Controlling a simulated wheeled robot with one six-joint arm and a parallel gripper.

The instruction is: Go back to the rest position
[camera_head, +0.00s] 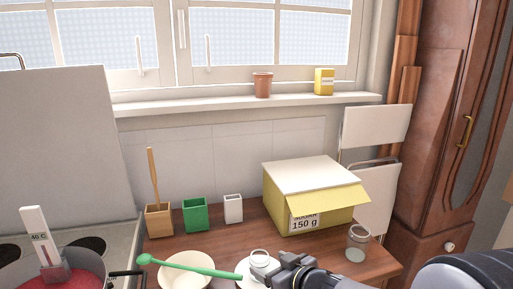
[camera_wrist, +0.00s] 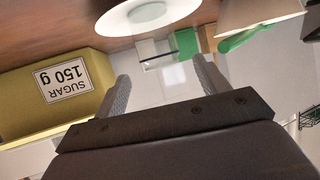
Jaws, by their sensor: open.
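That view appears upside down, with the saucer (camera_wrist: 120,20) beyond the fingers and the yellow sugar box (camera_wrist: 95,75) to the left. The gripper hides part of the table and saucer in the head view.
A glass jar (camera_head: 357,245) stands right of my gripper, before the sugar box (camera_head: 283,205). A bowl (camera_head: 185,278) with a green spoon (camera_head: 190,264) lies left. Behind are white (camera_head: 233,210), green (camera_head: 195,215) and wooden (camera_head: 158,221) containers. A pot (camera_head: 75,276) is far left.

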